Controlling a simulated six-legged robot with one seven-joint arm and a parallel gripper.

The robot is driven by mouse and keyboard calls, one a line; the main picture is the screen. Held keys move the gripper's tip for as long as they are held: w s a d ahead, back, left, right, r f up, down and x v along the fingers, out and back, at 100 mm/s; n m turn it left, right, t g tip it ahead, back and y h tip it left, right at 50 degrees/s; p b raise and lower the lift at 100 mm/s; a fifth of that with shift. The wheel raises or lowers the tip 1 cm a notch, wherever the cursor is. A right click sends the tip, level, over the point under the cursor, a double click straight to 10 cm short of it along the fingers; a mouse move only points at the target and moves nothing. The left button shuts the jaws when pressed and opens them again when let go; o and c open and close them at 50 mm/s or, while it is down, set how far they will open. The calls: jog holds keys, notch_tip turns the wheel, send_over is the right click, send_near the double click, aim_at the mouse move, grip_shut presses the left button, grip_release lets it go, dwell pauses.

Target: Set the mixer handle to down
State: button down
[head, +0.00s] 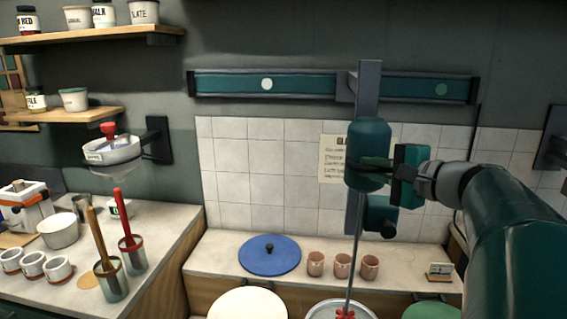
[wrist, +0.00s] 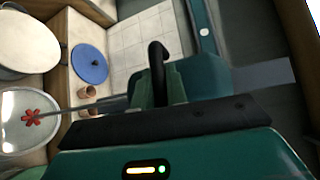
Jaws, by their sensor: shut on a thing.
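The mixer has a teal motor body (head: 368,135) on a grey upright post (head: 368,88) that hangs from a wall rail. Its thin shaft (head: 355,255) runs down to a red stirrer (head: 345,314) at a round vessel (head: 318,311), which is cut off by the lower edge. In the wrist view the red stirrer (wrist: 31,117) shows over the pale vessel. My gripper (head: 393,170) is at the right side of the motor body, shut on the dark mixer handle. In the wrist view the black, hooked handle (wrist: 156,60) stands out between the fingers (wrist: 160,92).
A teal rail (head: 305,85) spans the wall. The counter holds a blue lid (head: 270,256), several pinkish cups (head: 342,265) and a small card stand (head: 440,270). A pale disc (head: 248,305) and a green one (head: 431,312) flank the vessel. Tool jars (head: 112,281) stand left.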

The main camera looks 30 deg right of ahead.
notch_tip(320, 180, down, 20)
jog(key=shift+r, duration=0.25)
jog(key=shift+s+a, duration=0.1)
jog(key=c, duration=1.4)
grip_release()
jog(key=shift+r, duration=0.1)
jog(key=v, duration=1.3)
jog(key=shift+s+d, duration=0.2)
jog(key=shift+s, duration=0.2)
